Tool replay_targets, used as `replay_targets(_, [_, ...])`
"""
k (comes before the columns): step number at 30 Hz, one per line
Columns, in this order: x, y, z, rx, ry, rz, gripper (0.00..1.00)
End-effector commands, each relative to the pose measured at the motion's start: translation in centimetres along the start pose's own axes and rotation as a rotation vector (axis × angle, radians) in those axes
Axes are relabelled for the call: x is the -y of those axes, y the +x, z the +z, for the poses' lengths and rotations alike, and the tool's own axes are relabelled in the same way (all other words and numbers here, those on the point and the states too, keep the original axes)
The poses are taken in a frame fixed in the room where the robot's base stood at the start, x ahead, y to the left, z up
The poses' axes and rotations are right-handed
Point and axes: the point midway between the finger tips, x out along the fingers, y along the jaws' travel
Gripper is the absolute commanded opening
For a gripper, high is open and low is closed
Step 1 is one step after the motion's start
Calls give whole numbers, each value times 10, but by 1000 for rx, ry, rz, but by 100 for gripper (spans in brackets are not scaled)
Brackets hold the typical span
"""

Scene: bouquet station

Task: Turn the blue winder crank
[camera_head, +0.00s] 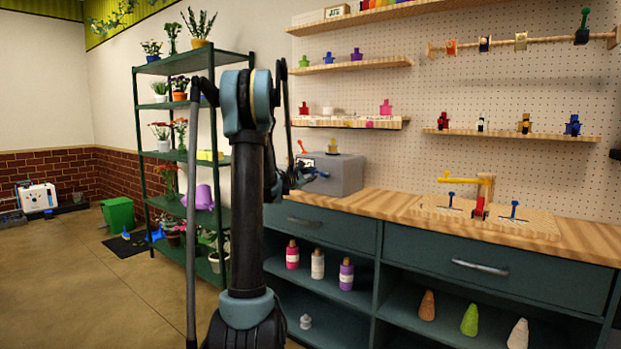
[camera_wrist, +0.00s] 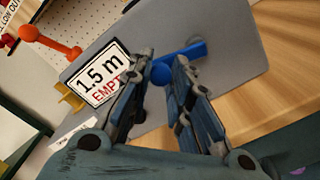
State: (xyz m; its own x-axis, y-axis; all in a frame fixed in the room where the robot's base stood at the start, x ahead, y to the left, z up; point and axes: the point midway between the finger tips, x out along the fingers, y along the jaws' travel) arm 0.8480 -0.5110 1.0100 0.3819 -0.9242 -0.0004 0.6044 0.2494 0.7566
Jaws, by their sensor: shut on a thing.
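The blue winder crank (camera_wrist: 192,53) sticks out from the face of a grey box (camera_head: 340,174) on the counter. In the wrist view my gripper (camera_wrist: 165,72) is shut on the crank near its round blue end. The crank's bar slants up to the right past the fingers. The grey box (camera_wrist: 222,35) fills much of the wrist view behind the fingers and carries a label (camera_wrist: 98,77) reading "1.5 m EMPT", partly hidden by a finger. In the head view the crank (camera_head: 318,173) shows small beside my gripper (camera_head: 303,174).
An orange-red lever (camera_wrist: 50,42) and a yellow part (camera_wrist: 70,97) stick out of the box close to my gripper. The wooden counter (camera_head: 395,205) has free room right of the box, up to a wooden fixture (camera_head: 487,188) with blue pieces. A plant shelf (camera_head: 139,140) stands left.

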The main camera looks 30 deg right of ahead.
Motion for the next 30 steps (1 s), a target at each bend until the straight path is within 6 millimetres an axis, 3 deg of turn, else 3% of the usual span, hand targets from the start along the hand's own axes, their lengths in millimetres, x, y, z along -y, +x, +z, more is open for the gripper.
replay_targets(9, [-5, 0, 6, -1, 166, 1, 0])
replay_targets(19, [-5, 0, 7, -2, 181, 1, 0])
replay_targets(20, [-5, 0, 7, -2, 181, 1, 23])
replay_targets(22, [-5, 0, 7, -1, 181, 1, 39])
replay_targets(30, [-5, 0, 7, -1, 181, 1, 39])
